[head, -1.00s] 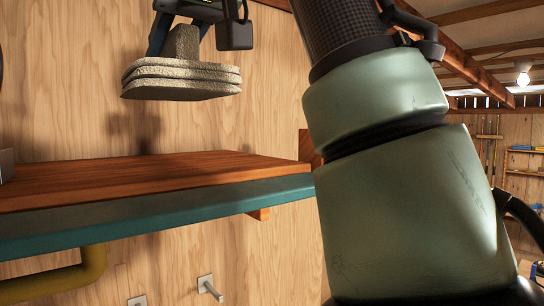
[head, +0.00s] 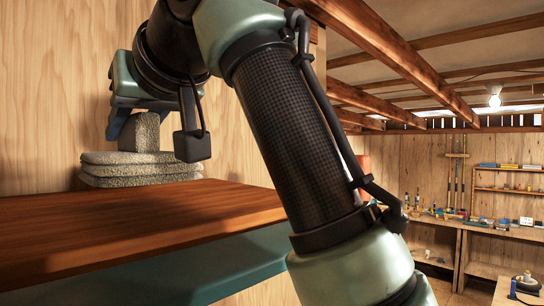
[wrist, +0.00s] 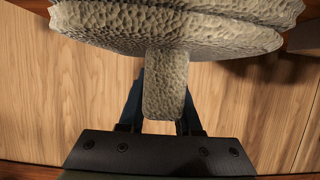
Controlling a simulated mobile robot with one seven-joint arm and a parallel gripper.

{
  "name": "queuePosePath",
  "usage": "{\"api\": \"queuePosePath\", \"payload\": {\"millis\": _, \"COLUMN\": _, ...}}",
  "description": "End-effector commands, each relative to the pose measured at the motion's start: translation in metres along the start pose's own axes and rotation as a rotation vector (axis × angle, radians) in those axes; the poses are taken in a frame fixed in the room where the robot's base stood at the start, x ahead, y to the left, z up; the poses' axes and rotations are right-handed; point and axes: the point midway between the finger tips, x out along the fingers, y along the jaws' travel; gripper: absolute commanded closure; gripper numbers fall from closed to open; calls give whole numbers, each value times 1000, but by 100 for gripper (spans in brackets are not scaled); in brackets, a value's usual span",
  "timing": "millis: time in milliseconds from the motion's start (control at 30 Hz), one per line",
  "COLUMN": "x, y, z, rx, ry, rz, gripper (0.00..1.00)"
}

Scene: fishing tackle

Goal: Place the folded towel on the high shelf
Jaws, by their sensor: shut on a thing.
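The folded towel (head: 140,170) is grey-beige and rough, in flat stacked layers with a narrow raised part on top. My gripper (head: 140,118) is above it, its blue fingers shut on the raised part. The towel is level, low over the brown wooden top of the high shelf (head: 150,222), near the back wall. I cannot tell whether its underside touches the board. In the wrist view the towel (wrist: 180,25) fills the top, and the raised part sits between the fingers of my gripper (wrist: 160,112).
The shelf has a teal front edge (head: 180,275), and its visible wooden top is bare. A plywood wall (head: 60,90) stands close behind. Across the room are a workbench and a small wall shelf (head: 508,180) with items. Roof beams run above.

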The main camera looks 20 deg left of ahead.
Motion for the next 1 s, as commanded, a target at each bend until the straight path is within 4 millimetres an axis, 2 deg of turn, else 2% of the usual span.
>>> {"api": "queuePosePath", "payload": {"millis": 300, "x": 13, "y": 1, "z": 34, "rx": 1, "ry": 0, "rz": 0, "gripper": 100}}
{"api": "queuePosePath", "payload": {"millis": 700, "x": 16, "y": 0, "z": 40, "rx": 0, "ry": 0, "rz": -1, "gripper": 100}}
{"api": "queuePosePath", "payload": {"millis": 733, "x": 16, "y": 0, "z": 39, "rx": 0, "ry": -1, "rz": 0, "gripper": 62}}
{"api": "queuePosePath", "payload": {"millis": 867, "x": 16, "y": 0, "z": 38, "rx": 0, "ry": -1, "rz": 0, "gripper": 39}}
{"api": "queuePosePath", "payload": {"millis": 1000, "x": 16, "y": 0, "z": 38, "rx": 0, "ry": -1, "rz": 0, "gripper": 38}}
